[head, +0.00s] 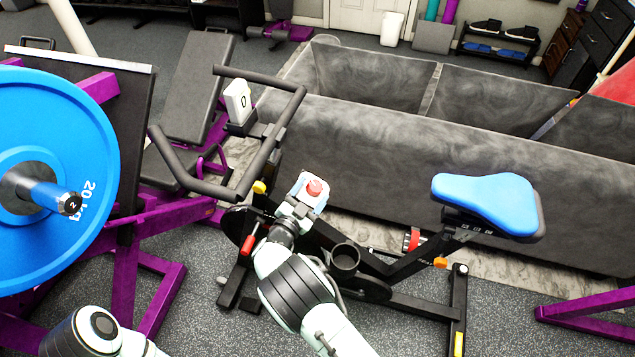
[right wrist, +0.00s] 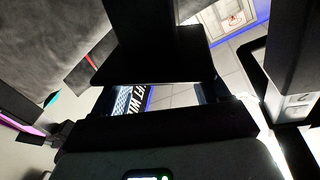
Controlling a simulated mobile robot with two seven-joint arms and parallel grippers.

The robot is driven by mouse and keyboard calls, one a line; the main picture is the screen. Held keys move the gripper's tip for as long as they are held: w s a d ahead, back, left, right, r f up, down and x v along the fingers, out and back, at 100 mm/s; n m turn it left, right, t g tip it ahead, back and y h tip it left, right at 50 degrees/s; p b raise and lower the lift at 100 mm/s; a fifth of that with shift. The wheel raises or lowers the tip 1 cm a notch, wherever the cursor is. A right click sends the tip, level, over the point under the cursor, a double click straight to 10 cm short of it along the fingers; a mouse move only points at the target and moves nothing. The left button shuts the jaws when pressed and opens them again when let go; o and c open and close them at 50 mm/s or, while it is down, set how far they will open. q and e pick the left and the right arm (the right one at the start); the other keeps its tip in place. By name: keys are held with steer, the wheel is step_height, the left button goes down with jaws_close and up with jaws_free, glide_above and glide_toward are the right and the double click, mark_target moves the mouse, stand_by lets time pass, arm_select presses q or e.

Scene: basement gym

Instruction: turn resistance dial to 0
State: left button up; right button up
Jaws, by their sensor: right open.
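An exercise bike (head: 395,270) with a black frame stands in the middle of the head view. A white block (head: 238,98) marked "0" sits at its handlebars. A red round knob (head: 314,187) on a pale housing shows right at the end of my right arm. I cannot tell whether my right gripper (head: 303,200) touches it. That gripper is open; its fingertips are hard to make out. In the right wrist view, dark parts fill the near space and no dial can be made out. My left gripper is out of view; only a joint of that arm shows.
The bike has a blue seat (head: 487,200), a red lever (head: 248,243) and dark handlebars (head: 262,150). A barbell with a blue plate (head: 60,130) and a purple rack (head: 125,270) stand at the left. A grey sofa (head: 450,150) stands behind.

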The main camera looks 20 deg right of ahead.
mark_target(319, 182)
steer(key=x, duration=0.4)
steer(key=shift+w+d, duration=0.25)
steer(key=shift+w, duration=0.1)
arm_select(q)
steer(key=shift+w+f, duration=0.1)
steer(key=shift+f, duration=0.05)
arm_select(e)
steer(key=c, duration=0.9)
steer(key=shift+c, duration=0.2)
arm_select(q)
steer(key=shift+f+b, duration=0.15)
steer(key=shift+b, duration=0.15)
arm_select(e)
steer(key=shift+t, duration=0.3)
